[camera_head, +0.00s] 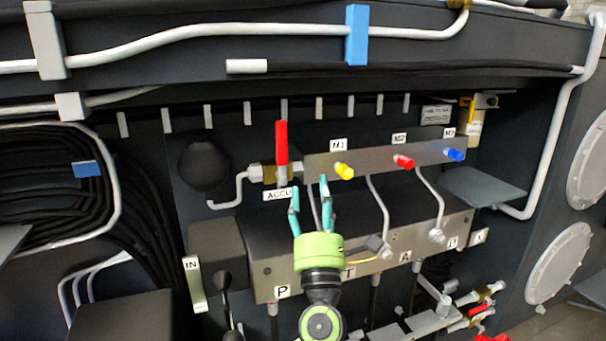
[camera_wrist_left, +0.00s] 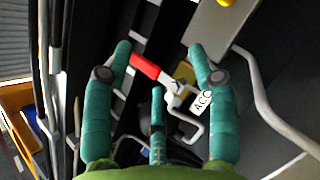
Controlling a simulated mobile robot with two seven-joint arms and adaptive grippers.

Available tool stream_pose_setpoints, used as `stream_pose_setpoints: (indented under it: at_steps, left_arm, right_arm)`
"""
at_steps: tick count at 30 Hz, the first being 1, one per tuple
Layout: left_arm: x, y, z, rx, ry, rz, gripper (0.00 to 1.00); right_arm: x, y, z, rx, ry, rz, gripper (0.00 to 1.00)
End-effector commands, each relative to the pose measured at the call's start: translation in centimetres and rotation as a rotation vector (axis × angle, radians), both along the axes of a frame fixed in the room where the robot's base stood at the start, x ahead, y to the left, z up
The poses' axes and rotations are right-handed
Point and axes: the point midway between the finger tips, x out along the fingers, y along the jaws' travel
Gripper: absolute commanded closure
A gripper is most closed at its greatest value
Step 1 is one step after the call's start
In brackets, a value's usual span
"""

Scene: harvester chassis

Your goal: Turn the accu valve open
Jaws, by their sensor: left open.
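The accu valve has a red lever handle (camera_head: 281,142) that stands upright in the head view. Its brass body (camera_head: 262,173) sits on the pipe at the left end of the metal manifold, above the ACCU label (camera_head: 278,195). My left gripper (camera_head: 309,188) is open and empty, below and a little right of the valve, with teal fingers pointing up. In the left wrist view the red handle (camera_wrist_left: 145,66) shows between the spread fingertips of the left gripper (camera_wrist_left: 159,50), farther off and apart from them. My right gripper is not in view.
The manifold (camera_head: 320,160) carries a yellow knob (camera_head: 344,171), a red knob (camera_head: 404,161) and a blue knob (camera_head: 455,155). A black sphere (camera_head: 205,165) is left of the valve. White pipes and a lower metal block (camera_head: 350,240) surround my gripper. A row of white clips runs above the valve.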

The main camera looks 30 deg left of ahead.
Motion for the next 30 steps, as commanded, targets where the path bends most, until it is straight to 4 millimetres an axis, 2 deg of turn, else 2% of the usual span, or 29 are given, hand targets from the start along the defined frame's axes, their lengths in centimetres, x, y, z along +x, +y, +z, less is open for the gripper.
stream_pose_setpoints:
  at_steps: [1,3,6,9,14,22,30]
  left_arm:
    - [-1.1,1.8,3.3,-0.17,-0.098,-0.014,0.42]
    - [-2.1,3.8,5.4,-0.382,-0.193,-0.046,0.42]
    - [-2.8,5.3,6.7,-0.587,-0.27,-0.089,0.42]
    - [-3.0,5.9,7.2,-0.692,-0.301,-0.115,0.42]
    - [-2.2,7.0,7.9,-0.719,-0.306,-0.12,0.42]
    - [0.3,9.8,9.5,-0.714,-0.303,-0.119,0.42]
    - [1.2,10.9,9.7,-0.716,-0.303,-0.12,0.42]
  right_arm:
    - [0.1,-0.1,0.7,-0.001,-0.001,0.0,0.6]
    - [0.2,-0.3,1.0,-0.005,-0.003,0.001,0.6]
    - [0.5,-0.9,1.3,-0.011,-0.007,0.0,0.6]
    - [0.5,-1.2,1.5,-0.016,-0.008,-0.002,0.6]
    - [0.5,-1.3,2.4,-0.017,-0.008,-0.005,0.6]
    - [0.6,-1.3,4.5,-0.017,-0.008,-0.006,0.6]
    - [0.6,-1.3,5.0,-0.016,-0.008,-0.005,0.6]
